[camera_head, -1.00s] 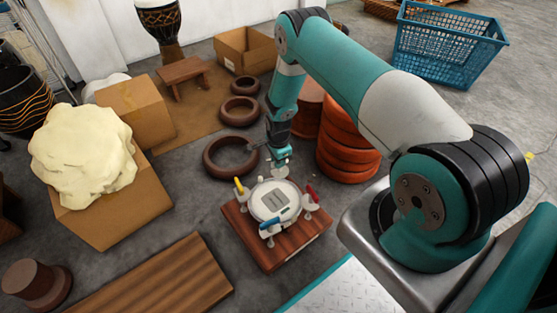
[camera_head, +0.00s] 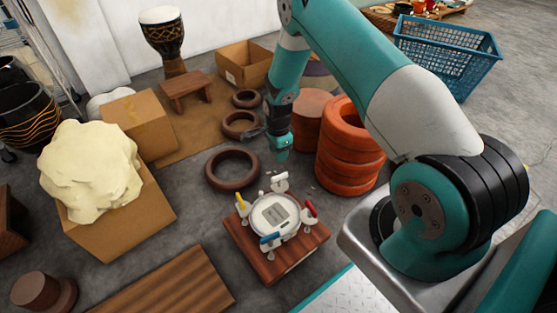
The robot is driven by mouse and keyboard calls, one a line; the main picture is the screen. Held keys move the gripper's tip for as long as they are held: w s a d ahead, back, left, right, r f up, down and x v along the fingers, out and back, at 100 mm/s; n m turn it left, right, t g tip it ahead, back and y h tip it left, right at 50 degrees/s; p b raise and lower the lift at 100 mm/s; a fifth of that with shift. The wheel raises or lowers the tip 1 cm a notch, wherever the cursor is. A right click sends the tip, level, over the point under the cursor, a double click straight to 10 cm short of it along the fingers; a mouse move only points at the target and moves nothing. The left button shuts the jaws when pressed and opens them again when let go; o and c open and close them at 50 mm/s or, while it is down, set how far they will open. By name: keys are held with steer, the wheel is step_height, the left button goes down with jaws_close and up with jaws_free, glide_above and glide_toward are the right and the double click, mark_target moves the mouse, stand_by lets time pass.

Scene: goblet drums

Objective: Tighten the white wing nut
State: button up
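A round white-rimmed disc (camera_head: 272,216) with a grey double-bar centre sits on a reddish-brown wooden block (camera_head: 262,260). White clamps stand around it, with a yellow part (camera_head: 241,202) at left, a blue part (camera_head: 269,239) in front and a red part (camera_head: 310,208) at right. The white wing nut appears to be the white piece (camera_head: 279,177) at the back of the disc; its details are too small to make out. My gripper (camera_head: 282,154) is above and just behind this white piece, apart from it. The fingers are too small to tell whether they are open or shut.
Brown rings (camera_head: 233,168) lie behind the block at left. Stacked orange rings (camera_head: 347,165) stand at right, close to my arm. A box with a cream lumpy mass (camera_head: 90,170) on it is at left, and a wooden plank (camera_head: 165,280) lies at front left.

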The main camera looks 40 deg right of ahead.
steer(key=shift+r+p, duration=0.45)
steer(key=shift+r, duration=1.95)
